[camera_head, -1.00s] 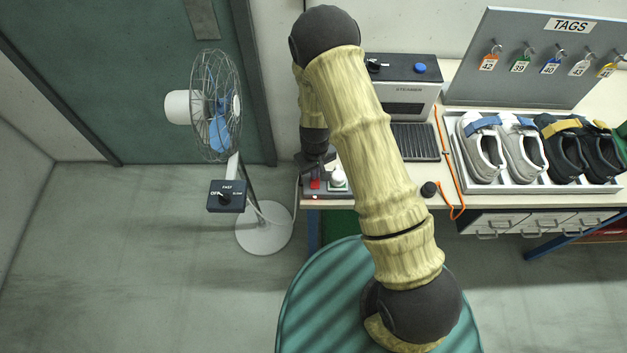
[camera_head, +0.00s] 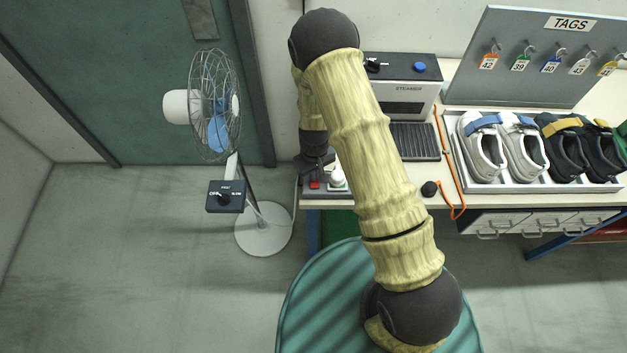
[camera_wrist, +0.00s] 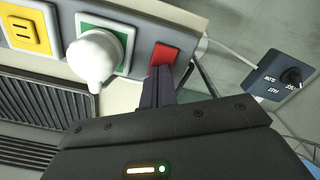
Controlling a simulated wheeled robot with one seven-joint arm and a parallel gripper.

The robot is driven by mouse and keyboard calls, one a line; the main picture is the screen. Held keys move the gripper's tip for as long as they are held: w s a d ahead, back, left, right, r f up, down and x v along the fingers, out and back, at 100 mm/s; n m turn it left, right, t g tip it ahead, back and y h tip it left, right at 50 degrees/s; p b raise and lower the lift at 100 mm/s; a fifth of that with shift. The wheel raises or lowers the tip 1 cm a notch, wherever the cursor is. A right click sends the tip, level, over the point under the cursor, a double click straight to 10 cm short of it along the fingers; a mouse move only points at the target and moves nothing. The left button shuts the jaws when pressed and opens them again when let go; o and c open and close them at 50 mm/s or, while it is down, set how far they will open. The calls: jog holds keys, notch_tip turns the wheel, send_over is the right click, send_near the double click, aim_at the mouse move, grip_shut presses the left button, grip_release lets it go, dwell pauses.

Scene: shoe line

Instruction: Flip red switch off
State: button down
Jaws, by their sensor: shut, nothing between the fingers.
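The red switch (camera_wrist: 164,55) sits at the end of a grey socket strip (camera_wrist: 140,18) in the wrist view. It also shows as a small red patch in the head view (camera_head: 314,185). My gripper (camera_wrist: 159,70) is shut and empty, its dark fingertips right at the switch's lower edge and covering part of it. I cannot tell whether they touch it. In the head view my gripper (camera_head: 318,164) is just above the strip, partly hidden by my arm.
A white plug (camera_wrist: 92,58) sits in the green-framed socket beside the switch, with a yellow socket (camera_wrist: 28,29) farther left. A fan (camera_head: 215,105) with a dial box (camera_head: 225,197) stands left of the bench. The steamer (camera_head: 402,90) and shoe tray (camera_head: 500,187) are to the right.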

jog(key=shift+r, duration=0.1)
jog(key=shift+w+r+p, duration=0.15)
jog(key=shift+r+p, duration=1.1)
jog(key=shift+r, duration=0.4)
jog(key=shift+r+p, duration=0.35)
jog(key=shift+r, duration=0.2)
jog(key=shift+d+r+p, duration=0.1)
jog(key=shift+r+p, duration=0.45)
jog(key=shift+r, duration=0.65)
